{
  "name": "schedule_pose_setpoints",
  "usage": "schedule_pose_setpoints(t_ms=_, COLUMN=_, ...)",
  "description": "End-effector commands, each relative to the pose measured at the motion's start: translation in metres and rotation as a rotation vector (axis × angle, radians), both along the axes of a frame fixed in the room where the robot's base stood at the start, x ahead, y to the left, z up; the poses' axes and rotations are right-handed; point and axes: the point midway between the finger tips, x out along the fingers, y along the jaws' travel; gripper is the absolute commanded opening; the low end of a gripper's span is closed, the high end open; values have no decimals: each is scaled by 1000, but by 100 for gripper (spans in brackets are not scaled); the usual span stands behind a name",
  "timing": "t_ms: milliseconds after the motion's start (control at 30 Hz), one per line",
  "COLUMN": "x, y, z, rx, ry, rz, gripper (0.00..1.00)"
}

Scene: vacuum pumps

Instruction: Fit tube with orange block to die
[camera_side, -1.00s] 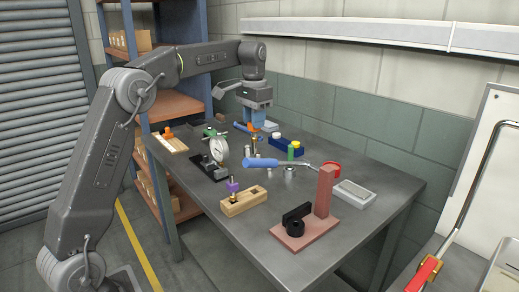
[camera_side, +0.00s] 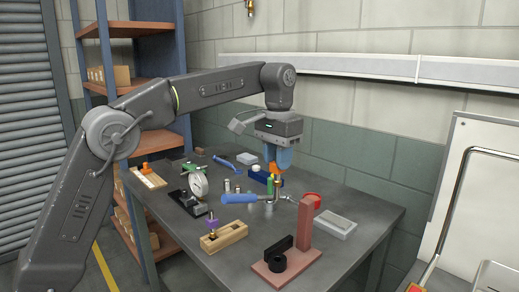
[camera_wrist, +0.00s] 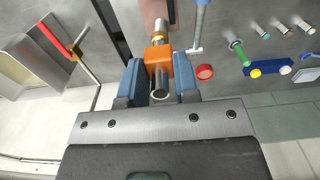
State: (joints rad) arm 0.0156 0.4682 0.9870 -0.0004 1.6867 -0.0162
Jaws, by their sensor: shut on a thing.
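My gripper (camera_side: 278,168) has blue fingers and hangs above the back right part of the table. It is shut on the orange block (camera_wrist: 158,60) of a tube, between the fingers in the wrist view. The tube (camera_wrist: 160,80) is metal with a gold-coloured collar, and passes through the block. In the side view the orange block (camera_side: 279,182) shows small below the fingers, and most of its tube is hard to make out.
A blue-handled tool (camera_side: 238,198), red ring (camera_side: 311,199) and grey tray (camera_side: 335,224) lie nearby. A blue holder (camera_side: 258,175) is behind. A wooden block (camera_side: 223,237) with a purple-topped piece and a dial gauge (camera_side: 198,184) stand left.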

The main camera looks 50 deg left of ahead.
Motion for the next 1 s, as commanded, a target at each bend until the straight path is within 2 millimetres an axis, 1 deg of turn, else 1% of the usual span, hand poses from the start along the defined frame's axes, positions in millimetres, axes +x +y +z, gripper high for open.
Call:
schedule_pose_setpoints(t_ms=33, x=-3, y=-11, z=0, rx=0, ry=0, rz=-5, gripper=0)
schedule_pose_setpoints(t_ms=67, x=-4, y=-17, z=0, rx=0, ry=0, rz=-5, gripper=0)
schedule_pose_setpoints(t_ms=267, x=-4, y=-14, z=-32, rx=0, ry=4, rz=1, gripper=0)
schedule_pose_setpoints(t_ms=300, x=-4, y=-14, z=-42, rx=0, ry=5, rz=1, gripper=0)
schedule_pose_setpoints(t_ms=367, x=-4, y=-14, z=-54, rx=0, ry=5, rz=0, gripper=0)
schedule_pose_setpoints(t_ms=500, x=-5, y=-14, z=-85, rx=0, ry=5, rz=0, gripper=0)
schedule_pose_setpoints(t_ms=600, x=-4, y=-14, z=-101, rx=0, ry=2, rz=0, gripper=0)
schedule_pose_setpoints(t_ms=733, x=-4, y=-14, z=-110, rx=0, ry=0, rz=0, gripper=0)
schedule_pose_setpoints(t_ms=1000, x=-4, y=-14, z=-110, rx=0, ry=-1, rz=0, gripper=0)
